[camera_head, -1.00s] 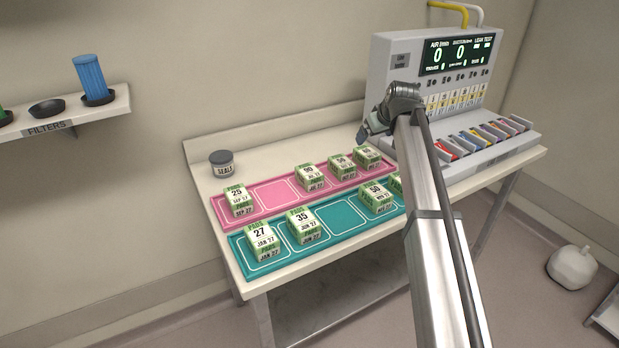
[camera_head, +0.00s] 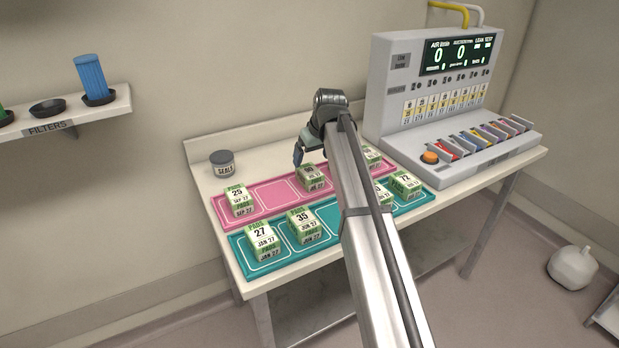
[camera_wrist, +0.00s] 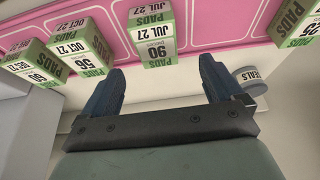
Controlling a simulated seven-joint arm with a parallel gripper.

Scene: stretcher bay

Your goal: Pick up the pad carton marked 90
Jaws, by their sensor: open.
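The green-and-white pad carton marked 90 (camera_head: 315,183) stands in the pink tray (camera_head: 268,195); my gripper partly covers its top in the head view. In the wrist view, the carton marked 90 (camera_wrist: 153,42) shows its number and JUL 27 upside down. My gripper (camera_wrist: 152,82) is open and empty. The carton lies beyond the fingertips, in line with the gap between them and apart from them. In the head view my gripper (camera_head: 298,155) is just behind and above the carton.
A carton marked 56 (camera_wrist: 80,48) stands close beside it. A teal tray (camera_head: 345,217) with several cartons lies in front. A SEALS jar (camera_head: 222,163) and a tester machine (camera_head: 380,80) flank the trays.

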